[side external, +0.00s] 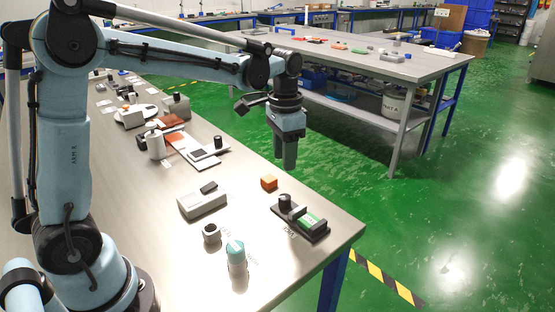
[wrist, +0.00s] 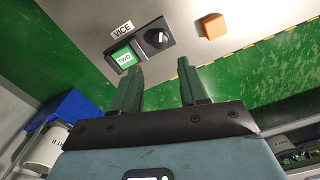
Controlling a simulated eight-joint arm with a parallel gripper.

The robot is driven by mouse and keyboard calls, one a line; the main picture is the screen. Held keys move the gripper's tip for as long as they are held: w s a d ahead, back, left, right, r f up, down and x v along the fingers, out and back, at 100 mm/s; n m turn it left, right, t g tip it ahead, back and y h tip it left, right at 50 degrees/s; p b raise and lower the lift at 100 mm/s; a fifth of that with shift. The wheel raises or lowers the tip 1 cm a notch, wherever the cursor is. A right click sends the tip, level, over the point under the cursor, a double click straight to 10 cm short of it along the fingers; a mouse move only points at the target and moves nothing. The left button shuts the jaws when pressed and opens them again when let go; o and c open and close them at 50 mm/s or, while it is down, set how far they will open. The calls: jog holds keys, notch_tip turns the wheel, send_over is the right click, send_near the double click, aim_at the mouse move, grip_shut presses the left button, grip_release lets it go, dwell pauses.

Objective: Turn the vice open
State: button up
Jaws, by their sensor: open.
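The vice is a dark base (side external: 317,235) near the right edge of the bench, with a round black knob (side external: 285,201) at one end. A green block (side external: 307,221) sits among its dark upright parts; I cannot tell how tightly it is held. In the wrist view, the vice base (wrist: 139,46) is ahead of my fingers, with the knob (wrist: 157,37), the block marked TWO (wrist: 123,57) and a VICE label (wrist: 121,31). My gripper (side external: 288,168) points down, open and empty, in the air above the bench, apart from the vice.
An orange cube (side external: 269,182) stands close to the vice. A grey box (side external: 202,200), a small dark-topped cup (side external: 211,234) and a teal-capped container (side external: 236,253) stand to its left. The bench's right edge (side external: 345,250) is close to the vice.

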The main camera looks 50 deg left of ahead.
aim_at(284, 197)
notch_tip(284, 197, down, 12)
dwell(0.6)
jog(key=c, duration=0.8)
jog(key=shift+n, duration=0.3)
jog(key=shift+d+n, duration=0.1)
jog(key=shift+n, duration=3)
